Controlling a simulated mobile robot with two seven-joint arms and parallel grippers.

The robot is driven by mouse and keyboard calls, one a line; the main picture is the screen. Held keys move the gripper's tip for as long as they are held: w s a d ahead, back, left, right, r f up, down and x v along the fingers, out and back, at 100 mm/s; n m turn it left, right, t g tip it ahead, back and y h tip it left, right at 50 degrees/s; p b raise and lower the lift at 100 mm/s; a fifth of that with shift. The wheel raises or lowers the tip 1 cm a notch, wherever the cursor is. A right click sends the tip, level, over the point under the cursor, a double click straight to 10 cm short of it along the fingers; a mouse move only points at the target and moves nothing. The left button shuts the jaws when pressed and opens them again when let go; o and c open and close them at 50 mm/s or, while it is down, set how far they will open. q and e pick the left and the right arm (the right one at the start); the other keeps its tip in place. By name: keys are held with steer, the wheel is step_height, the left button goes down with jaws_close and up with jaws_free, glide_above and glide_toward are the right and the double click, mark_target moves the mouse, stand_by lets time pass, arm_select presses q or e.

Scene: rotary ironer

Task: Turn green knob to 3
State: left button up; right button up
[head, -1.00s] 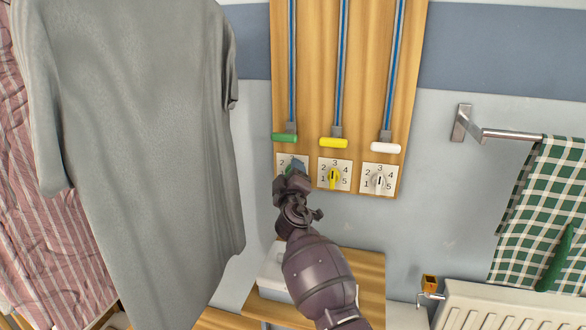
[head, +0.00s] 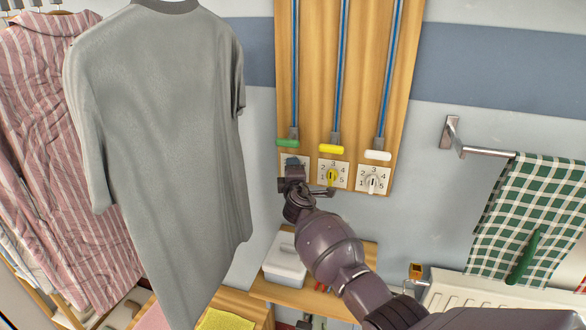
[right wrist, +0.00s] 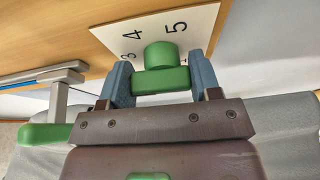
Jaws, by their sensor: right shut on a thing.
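The green knob (right wrist: 160,78) sits on a white dial plate (right wrist: 190,28) on the wooden board, in the right wrist view. The digits 3, 4 and 5 show on the plate; another beside the right finger is partly covered. My right gripper (right wrist: 161,82) is shut on the knob, with one blue finger on each side of its bar. Which digit the knob points to cannot be told. In the head view my right gripper (head: 292,168) covers the green knob and most of its plate. My left gripper is not in view.
A yellow knob (head: 333,175) and a white knob (head: 372,182) stand right of my gripper. Green (head: 287,143), yellow (head: 332,149) and white (head: 377,155) pull handles hang above. A grey shirt (head: 165,130) hangs close on the left. A white box (head: 285,262) stands below.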

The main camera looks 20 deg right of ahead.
stand_by(0.4)
steer(key=o, duration=0.8)
steer(key=shift+c, duration=0.2)
steer(key=shift+o, duration=0.8)
steer(key=shift+s+a, duration=0.1)
steer(key=shift+s, duration=0.3)
steer(key=p+v, duration=0.2)
steer(key=v, duration=0.8)
